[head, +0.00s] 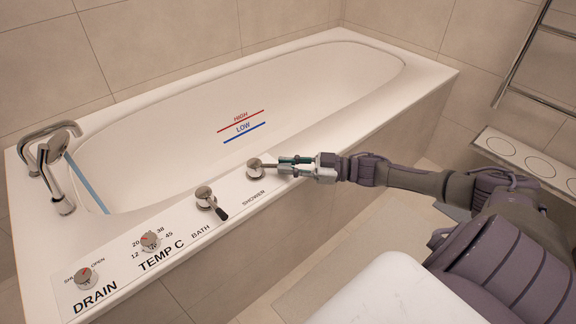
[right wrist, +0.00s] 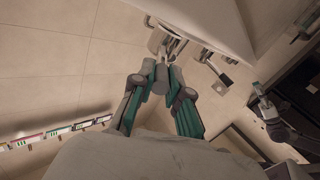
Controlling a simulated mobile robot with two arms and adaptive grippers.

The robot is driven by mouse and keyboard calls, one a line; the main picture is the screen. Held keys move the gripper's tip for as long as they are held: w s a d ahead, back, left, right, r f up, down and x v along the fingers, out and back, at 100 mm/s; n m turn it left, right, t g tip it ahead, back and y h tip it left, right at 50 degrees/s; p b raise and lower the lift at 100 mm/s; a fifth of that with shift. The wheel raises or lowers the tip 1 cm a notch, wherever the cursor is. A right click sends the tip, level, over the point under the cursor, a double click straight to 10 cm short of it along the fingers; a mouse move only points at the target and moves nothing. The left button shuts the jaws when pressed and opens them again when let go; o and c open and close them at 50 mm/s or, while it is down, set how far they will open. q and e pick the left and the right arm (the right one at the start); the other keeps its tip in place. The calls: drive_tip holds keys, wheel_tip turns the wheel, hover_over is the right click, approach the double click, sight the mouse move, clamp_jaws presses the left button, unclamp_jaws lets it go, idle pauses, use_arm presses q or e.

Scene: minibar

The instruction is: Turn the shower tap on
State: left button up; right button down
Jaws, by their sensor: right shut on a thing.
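The shower tap (head: 254,168) is a round chrome knob on the white tub rim, by the printed word SHOWER. Its lever points right, towards my right gripper (head: 284,165). My right gripper is shut on the lever, and the fingers hide the lever's end. In the right wrist view the fingertips (right wrist: 161,78) meet around the lever, with the tap partly hidden behind them. What looks like my left gripper (right wrist: 259,91) shows small and dark at the right of the right wrist view; its jaws are unclear. It is not in the head view.
The bath tap (head: 204,196), with a dark-ended lever, sits left of the shower tap. Farther along are the temperature knob (head: 150,240) and drain knob (head: 86,278). A hand shower and spout (head: 55,160) stand at the tub's left end. The bathtub (head: 330,85) looks empty.

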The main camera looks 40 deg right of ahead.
drive_tip(key=c, duration=1.2)
unclamp_jaws()
drive_tip(key=shift+o, duration=0.2)
drive_tip(key=v, duration=1.2)
